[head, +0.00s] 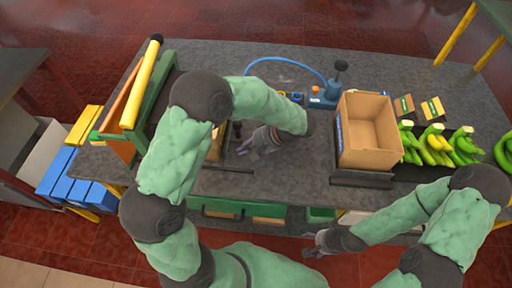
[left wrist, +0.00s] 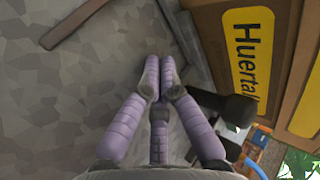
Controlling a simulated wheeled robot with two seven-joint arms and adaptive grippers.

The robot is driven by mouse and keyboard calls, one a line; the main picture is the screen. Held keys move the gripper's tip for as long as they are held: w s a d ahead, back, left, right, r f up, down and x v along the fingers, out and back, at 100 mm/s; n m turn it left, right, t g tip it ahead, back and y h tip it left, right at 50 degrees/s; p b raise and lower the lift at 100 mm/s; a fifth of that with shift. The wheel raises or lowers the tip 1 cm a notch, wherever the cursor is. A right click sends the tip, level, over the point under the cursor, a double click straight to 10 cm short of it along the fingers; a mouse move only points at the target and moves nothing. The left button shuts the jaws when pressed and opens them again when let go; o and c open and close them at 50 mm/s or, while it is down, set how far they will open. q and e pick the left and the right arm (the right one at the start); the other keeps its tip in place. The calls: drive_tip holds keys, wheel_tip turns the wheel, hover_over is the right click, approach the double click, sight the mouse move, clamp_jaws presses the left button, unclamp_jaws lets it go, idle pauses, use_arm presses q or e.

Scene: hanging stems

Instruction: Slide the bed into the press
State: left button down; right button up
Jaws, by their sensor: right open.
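A green frame with an orange panel and a yellow bar (head: 140,95) stands tilted at the table's left end. I cannot tell for sure whether it is the press, and no bed shows clearly. My left gripper (head: 250,146) is over the middle of the table, to the right of a small brown box (head: 216,145) that my arm partly hides. In the left wrist view its fingers (left wrist: 160,68) are together with nothing seen between them, beside a brown box with a yellow label (left wrist: 248,45). My right gripper (head: 314,242) is open and empty in front of the table.
An open cardboard box (head: 368,130) stands on the table (head: 300,195) at right, with bananas (head: 437,148) beyond it. A blue device with a black knob (head: 328,92) and a blue hose is at the back. Blue boxes (head: 75,180) stand off the table's left end.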

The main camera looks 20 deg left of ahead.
sight(224, 147)
use_arm(q)
drive_tip(key=shift+s+a, duration=0.2)
drive_tip(key=shift+a, duration=0.4)
drive_tip(key=shift+s+a, duration=0.2)
drive_tip(key=shift+a, duration=0.4)
drive_tip(key=a, duration=0.2)
drive_tip(key=s+a, duration=0.1)
drive_tip(key=a, duration=0.1)
drive_tip(key=shift+s+a, duration=0.1)
drive_tip(key=shift+s, duration=0.05)
drive_tip(key=shift+b, duration=0.3)
